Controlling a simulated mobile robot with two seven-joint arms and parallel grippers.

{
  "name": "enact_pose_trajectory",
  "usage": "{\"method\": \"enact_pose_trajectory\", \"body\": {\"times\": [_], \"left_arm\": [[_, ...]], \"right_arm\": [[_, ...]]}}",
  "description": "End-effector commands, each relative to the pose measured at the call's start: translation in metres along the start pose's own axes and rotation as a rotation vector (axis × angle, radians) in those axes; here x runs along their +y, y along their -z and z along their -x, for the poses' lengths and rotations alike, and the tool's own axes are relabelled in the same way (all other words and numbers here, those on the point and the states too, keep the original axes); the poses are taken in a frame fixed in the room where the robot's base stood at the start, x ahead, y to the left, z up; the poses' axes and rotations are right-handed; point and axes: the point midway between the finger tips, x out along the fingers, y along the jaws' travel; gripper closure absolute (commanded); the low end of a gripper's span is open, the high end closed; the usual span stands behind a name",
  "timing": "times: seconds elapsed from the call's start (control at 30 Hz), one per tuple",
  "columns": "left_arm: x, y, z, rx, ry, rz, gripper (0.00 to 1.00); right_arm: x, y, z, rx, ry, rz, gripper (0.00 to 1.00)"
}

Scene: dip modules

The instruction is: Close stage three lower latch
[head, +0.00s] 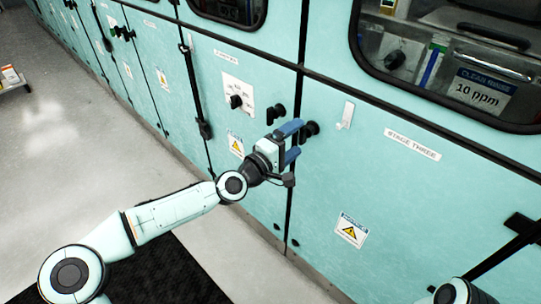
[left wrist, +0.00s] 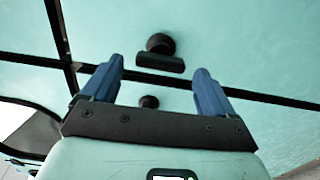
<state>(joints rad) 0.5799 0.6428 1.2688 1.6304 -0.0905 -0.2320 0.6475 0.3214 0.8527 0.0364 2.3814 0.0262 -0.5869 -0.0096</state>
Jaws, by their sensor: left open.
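The lower panel labelled "STAGE THREE" (head: 412,146) is pale teal and looks shut in the head view. A black latch knob (head: 310,129) sits near its left edge, close to my gripper. My left gripper (head: 294,140) has blue fingers spread apart, with nothing between them, in front of the seam. In the left wrist view, a round black knob with a flat bar (left wrist: 160,60) shows beyond the fingertips (left wrist: 158,68). I cannot tell whether the fingers touch it. A second round knob (left wrist: 149,102) shows across the seam. My right gripper is out of view.
Another black latch (head: 276,113) sits on the neighbouring panel, left of the seam. A warning label (head: 351,231) is lower down. Grey floor (head: 70,150) is clear at left.

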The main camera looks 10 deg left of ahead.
Motion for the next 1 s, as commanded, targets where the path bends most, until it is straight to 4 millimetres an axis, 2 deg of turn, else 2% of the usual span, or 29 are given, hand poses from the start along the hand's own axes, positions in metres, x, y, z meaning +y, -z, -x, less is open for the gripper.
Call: {"method": "enact_pose_trajectory", "body": {"times": [0.2,0.5,0.7,1.0], "left_arm": [[0.0,0.002,0.04,0.004,0.003,0.002,0.13],[0.001,0.001,0.084,0.003,0.002,0.003,0.13],[0.001,0.001,0.098,0.002,0.0,0.003,0.13],[0.0,0.0,0.1,0.001,-0.001,0.002,0.13]], "right_arm": [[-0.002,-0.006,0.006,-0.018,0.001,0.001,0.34],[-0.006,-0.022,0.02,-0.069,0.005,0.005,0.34],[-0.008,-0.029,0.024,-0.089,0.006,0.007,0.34],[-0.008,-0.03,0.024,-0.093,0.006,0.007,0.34]]}}
